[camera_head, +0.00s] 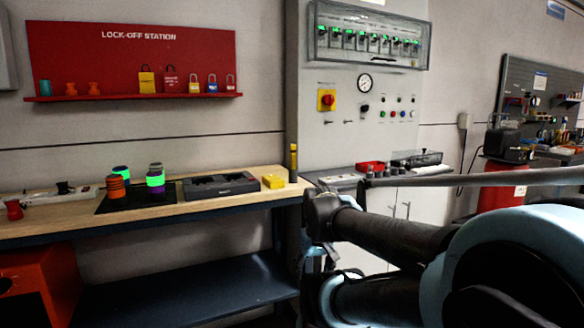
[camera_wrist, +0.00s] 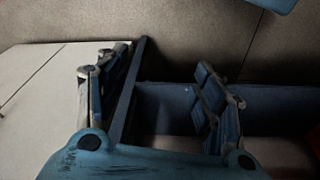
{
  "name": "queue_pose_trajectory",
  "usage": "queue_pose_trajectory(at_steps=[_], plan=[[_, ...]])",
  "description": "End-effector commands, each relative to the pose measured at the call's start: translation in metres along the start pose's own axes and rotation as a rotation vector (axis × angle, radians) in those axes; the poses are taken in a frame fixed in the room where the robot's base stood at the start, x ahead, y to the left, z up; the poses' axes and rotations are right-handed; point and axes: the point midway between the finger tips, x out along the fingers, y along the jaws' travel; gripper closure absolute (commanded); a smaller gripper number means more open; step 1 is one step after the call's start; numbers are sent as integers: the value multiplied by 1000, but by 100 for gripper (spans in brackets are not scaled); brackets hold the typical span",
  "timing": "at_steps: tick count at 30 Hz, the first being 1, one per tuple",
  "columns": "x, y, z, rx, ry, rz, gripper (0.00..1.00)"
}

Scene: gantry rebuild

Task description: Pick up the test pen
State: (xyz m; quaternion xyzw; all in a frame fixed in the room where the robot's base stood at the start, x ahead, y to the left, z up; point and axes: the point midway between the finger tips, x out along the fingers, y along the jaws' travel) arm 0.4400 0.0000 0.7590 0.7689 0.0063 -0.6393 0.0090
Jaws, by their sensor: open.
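A slim upright yellow piece with dark bands (camera_head: 293,162) stands at the right end of the wooden workbench (camera_head: 62,226) in the head view. It may be the test pen, but it is too small to tell. My gripper (camera_wrist: 162,98) shows in the wrist view with its two blue pads well apart and nothing between them. Beneath and beyond it are a pale surface at left and a dark blue-grey one at right. No pen shows in the wrist view. In the head view my arm hides most of the gripper.
The bench carries a black tray (camera_head: 222,184), a yellow block (camera_head: 273,182), orange-black (camera_head: 117,187) and green-banded cylinders (camera_head: 155,178), and a power strip (camera_head: 50,195). A red lock-off board (camera_head: 130,60) hangs behind. A control cabinet (camera_head: 350,90) stands right of the bench.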

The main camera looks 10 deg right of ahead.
Motion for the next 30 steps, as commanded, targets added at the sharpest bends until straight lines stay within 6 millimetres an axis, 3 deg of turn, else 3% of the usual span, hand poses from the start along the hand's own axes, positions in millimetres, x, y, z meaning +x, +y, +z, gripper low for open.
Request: queue_pose_trajectory(at_steps=[2,4,8,21,30], plan=[[0,0,0,0,0,0,42],[-6,0,4,4,8,0,58],[-26,0,-8,49,6,0,59],[-163,4,-137,474,-47,9,59],[-246,5,-228,779,-82,30,59]])
